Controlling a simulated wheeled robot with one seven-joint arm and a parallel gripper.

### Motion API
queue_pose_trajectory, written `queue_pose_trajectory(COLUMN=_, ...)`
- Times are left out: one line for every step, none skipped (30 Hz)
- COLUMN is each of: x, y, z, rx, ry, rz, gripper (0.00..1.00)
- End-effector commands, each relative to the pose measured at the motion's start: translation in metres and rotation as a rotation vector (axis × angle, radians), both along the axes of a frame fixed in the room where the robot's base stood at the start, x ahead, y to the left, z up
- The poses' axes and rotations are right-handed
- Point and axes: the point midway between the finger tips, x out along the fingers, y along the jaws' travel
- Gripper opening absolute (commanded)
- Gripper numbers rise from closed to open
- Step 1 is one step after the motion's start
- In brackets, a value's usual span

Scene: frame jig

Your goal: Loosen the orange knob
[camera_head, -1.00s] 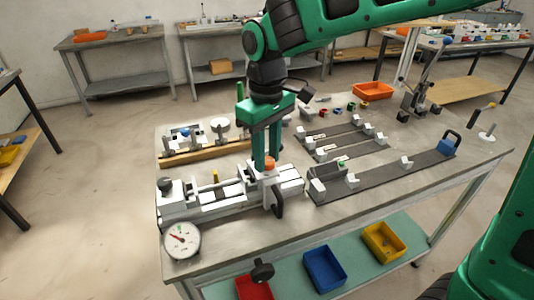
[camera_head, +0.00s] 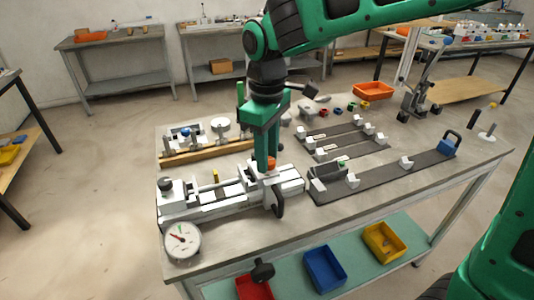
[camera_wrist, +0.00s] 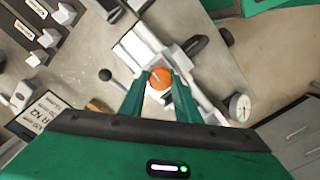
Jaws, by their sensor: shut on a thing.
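The orange knob (camera_head: 271,162) sits on top of the white and grey jig (camera_head: 230,190) at the front of the table. My gripper (camera_head: 267,168) points down over it, with its green fingers at the knob. In the wrist view, the knob (camera_wrist: 160,78) lies between the two fingertips (camera_wrist: 160,84), and my gripper is shut on it. A pale pointer mark shows on the knob's top. Part of the knob's sides is hidden by the fingers.
A dial gauge (camera_head: 182,241) stands at the jig's front left, and a black handle (camera_head: 279,202) projects at its front right. Dark rails with white blocks (camera_head: 385,178) lie to the right. An orange bin (camera_head: 373,91) is at the back. Coloured bins, including a blue one (camera_head: 325,267), rest on the lower shelf.

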Motion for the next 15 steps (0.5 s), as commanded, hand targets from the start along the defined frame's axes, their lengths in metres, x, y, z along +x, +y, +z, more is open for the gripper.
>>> queue_pose_trajectory(x=0.0045, y=-0.0025, z=0.0024, rx=0.002, ry=-0.009, rz=-0.013, gripper=0.36)
queue_pose_trajectory(x=0.0042, y=-0.0025, z=0.0023, rx=0.002, ry=-0.008, rz=-0.013, gripper=0.43)
queue_pose_trajectory(x=0.0039, y=-0.0023, z=0.0021, rx=0.002, ry=-0.008, rz=-0.012, gripper=0.48)
queue_pose_trajectory(x=0.0034, y=-0.0021, z=0.0019, rx=0.001, ry=-0.007, rz=-0.011, gripper=0.48)
queue_pose_trajectory(x=0.0031, y=-0.0018, z=0.0018, rx=0.001, ry=-0.007, rz=-0.010, gripper=0.48)
queue_pose_trajectory(x=0.0027, y=-0.0017, z=0.0015, rx=0.001, ry=-0.006, rz=-0.009, gripper=0.48)
queue_pose_trajectory(x=0.0026, y=-0.0016, z=0.0014, rx=0.001, ry=-0.006, rz=-0.008, gripper=0.48)
queue_pose_trajectory(x=0.0023, y=-0.0014, z=0.0013, rx=0.001, ry=-0.004, rz=-0.008, gripper=0.48)
queue_pose_trajectory(x=0.0021, y=-0.0014, z=0.0011, rx=0.001, ry=-0.004, rz=-0.007, gripper=0.48)
queue_pose_trajectory(x=0.0018, y=-0.0012, z=0.0010, rx=0.001, ry=-0.004, rz=-0.007, gripper=0.48)
queue_pose_trajectory(x=0.0017, y=-0.0012, z=0.0012, rx=0.001, ry=-0.004, rz=-0.006, gripper=0.48)
queue_pose_trajectory(x=0.0017, y=-0.0010, z=0.0020, rx=0.001, ry=-0.003, rz=-0.006, gripper=0.48)
queue_pose_trajectory(x=0.0017, y=-0.0009, z=0.0033, rx=0.001, ry=-0.004, rz=-0.006, gripper=0.48)
queue_pose_trajectory(x=0.0018, y=-0.0008, z=0.0051, rx=0.001, ry=-0.004, rz=-0.006, gripper=0.48)
queue_pose_trajectory(x=0.0021, y=-0.0006, z=0.0087, rx=0.002, ry=-0.005, rz=-0.006, gripper=0.48)
